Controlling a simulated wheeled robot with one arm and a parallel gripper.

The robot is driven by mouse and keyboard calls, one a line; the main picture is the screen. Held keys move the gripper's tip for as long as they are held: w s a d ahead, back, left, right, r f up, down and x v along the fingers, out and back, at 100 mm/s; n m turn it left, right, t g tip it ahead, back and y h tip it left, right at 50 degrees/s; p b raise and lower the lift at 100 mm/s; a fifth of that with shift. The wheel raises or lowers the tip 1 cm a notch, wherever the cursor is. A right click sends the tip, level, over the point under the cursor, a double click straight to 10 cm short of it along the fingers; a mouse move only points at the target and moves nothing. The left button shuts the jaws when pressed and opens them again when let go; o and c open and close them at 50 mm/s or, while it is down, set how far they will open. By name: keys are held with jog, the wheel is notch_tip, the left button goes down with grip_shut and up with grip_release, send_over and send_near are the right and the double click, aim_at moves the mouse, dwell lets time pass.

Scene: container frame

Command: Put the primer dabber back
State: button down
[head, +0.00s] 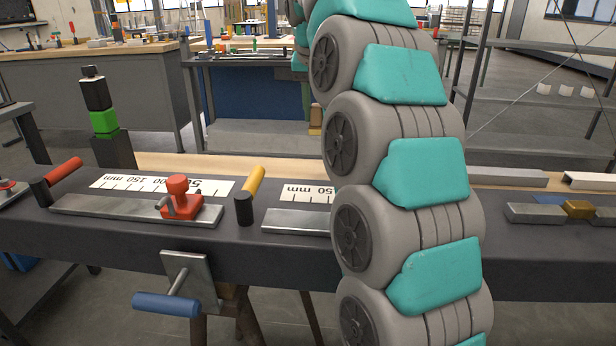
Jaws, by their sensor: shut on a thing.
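I cannot make out the primer dabber in the head view. My arm, in grey and teal segments, rises through the right middle of the picture and leaves it at the top. My gripper cannot be made out, so what its fingers hold is hidden. The dark bench (120,235) in front carries a black cylinder with a yellow handle (253,183), a black cylinder with a red handle (64,170), and a red fixture (178,200) on a metal bar.
A tall black and green stack (103,121) stands at the bench's left. Two printed scales (160,186) lie behind the metal bars. Metal blocks (535,213) and a brass block (578,209) lie at the right. A blue-handled clamp (167,304) hangs from the front edge. My arm hides part of the bench.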

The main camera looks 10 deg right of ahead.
jog(key=shift+w+a+f, duration=0.5)
jog(key=shift+w+a, duration=0.05)
jog(key=shift+w, duration=0.1)
jog(key=shift+f, duration=0.75)
notch_tip(320, 180, down, 8)
jog(key=b, duration=0.5)
jog(key=shift+f, duration=0.1)
jog(key=shift+f, duration=0.15)
jog(key=c, duration=0.7)
grip_release()
jog(key=shift+o, duration=0.2)
